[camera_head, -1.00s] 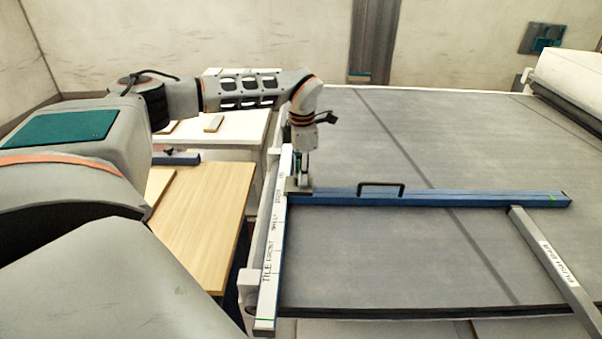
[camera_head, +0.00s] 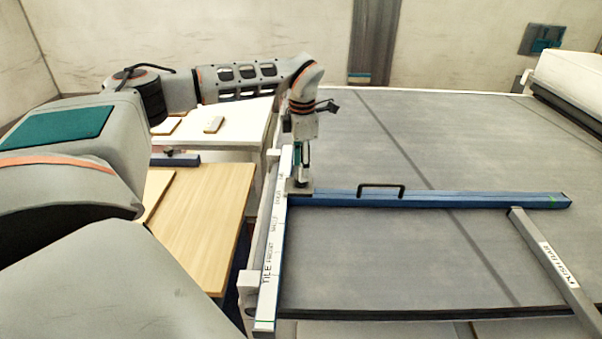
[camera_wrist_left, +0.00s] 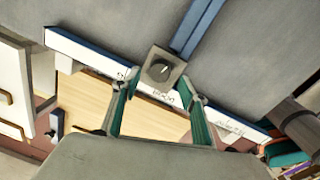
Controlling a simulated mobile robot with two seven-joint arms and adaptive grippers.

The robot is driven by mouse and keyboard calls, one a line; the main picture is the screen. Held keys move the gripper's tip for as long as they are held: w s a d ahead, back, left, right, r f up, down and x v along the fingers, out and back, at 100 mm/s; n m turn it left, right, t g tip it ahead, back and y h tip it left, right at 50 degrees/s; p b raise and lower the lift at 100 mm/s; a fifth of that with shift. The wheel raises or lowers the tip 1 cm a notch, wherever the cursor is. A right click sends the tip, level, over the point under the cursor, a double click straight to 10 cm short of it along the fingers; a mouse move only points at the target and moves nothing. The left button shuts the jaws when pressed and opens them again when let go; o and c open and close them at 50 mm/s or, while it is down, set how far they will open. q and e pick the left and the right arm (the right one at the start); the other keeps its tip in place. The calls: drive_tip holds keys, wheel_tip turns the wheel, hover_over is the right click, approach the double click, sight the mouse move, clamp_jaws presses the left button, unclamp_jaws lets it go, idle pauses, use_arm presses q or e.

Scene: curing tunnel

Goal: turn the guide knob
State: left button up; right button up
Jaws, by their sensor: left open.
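The guide knob (camera_wrist_left: 160,69) is a dark round knob with a pale mark, on a square grey plate where the blue bar meets the white rail. In the head view the plate (camera_head: 299,188) shows under my left gripper, but the knob itself is hard to make out. My left gripper (camera_head: 301,176) points down just above the plate. In the left wrist view its two green-sided fingers (camera_wrist_left: 166,92) are spread apart and empty, with the knob beyond their tips, roughly centred between them. My right gripper is not in view.
A blue guide bar (camera_head: 430,199) with a black handle (camera_head: 381,188) lies across the grey belt (camera_head: 400,260). A white marked rail (camera_head: 269,275) runs along the belt's left edge. A grey push bar (camera_head: 556,262) lies at right. A wooden table (camera_head: 205,215) stands at left.

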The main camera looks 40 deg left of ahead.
use_arm(q)
wheel_tip(320, 180, up, 9)
drive_tip(key=shift+s+d+f, duration=0.15)
drive_tip(key=shift+d+f, duration=0.05)
drive_tip(key=shift+f, duration=0.1)
idle(0.5)
